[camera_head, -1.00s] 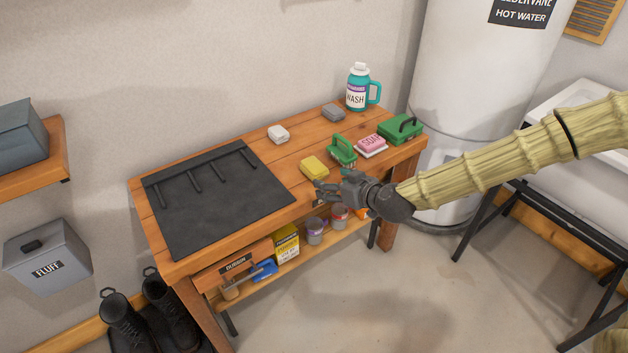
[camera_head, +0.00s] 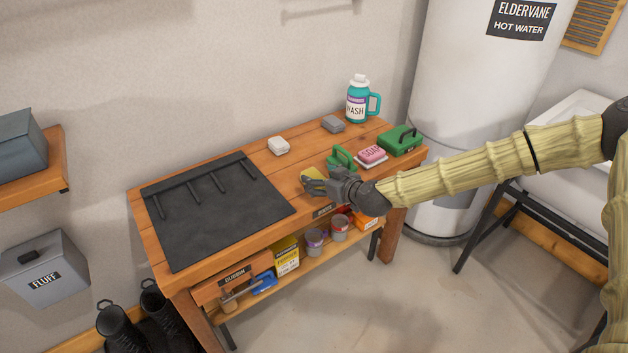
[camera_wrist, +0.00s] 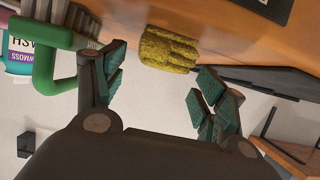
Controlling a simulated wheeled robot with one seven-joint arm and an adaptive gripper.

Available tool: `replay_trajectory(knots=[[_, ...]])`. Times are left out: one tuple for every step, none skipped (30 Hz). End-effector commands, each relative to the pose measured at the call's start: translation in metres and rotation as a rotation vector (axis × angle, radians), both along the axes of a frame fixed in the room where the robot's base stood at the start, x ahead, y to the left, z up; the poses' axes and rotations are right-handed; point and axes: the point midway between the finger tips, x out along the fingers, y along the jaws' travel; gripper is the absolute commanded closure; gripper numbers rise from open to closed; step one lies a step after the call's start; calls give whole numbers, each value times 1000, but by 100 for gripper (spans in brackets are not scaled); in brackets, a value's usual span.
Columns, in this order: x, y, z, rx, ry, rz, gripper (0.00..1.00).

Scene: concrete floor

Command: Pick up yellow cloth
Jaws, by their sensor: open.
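The yellow cloth (camera_head: 314,173) lies on the wooden workbench (camera_head: 263,216) and looks like a thick, rough-textured block. In the head view my gripper (camera_head: 306,186) is over the bench's front part and partly hides it. In the wrist view the yellow cloth (camera_wrist: 168,50) is ahead of my open gripper (camera_wrist: 163,85), in line with the gap between the fingers. The fingers are apart and hold nothing. I cannot tell exactly how far they are from the cloth.
A green-handled brush (camera_head: 341,158) is close beside the cloth, also at left in the wrist view (camera_wrist: 48,70). Pink soap (camera_head: 371,155), a green box (camera_head: 400,140) and a teal wash bottle (camera_head: 358,102) stand farther right. A black mat (camera_head: 215,215) covers the bench's left.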

Motion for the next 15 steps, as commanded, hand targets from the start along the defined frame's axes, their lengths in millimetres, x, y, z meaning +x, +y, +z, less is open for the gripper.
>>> replay_trajectory(knots=[[4,4,-3,2,1,-1,29],[6,6,-4,2,2,-1,29],[9,8,-6,1,3,0,29],[11,9,-7,1,2,0,29],[14,11,-9,0,1,0,29],[17,14,-10,1,1,1,29],[19,15,-11,0,2,1,29],[21,16,-12,1,1,0,29],[23,17,-13,1,1,0,29],[24,18,-13,1,1,0,29],[25,19,-14,1,1,0,29],[26,20,-14,0,0,0,29],[26,20,-14,0,0,0,29],[26,20,-15,0,0,0,29],[26,20,-15,0,0,0,29]])
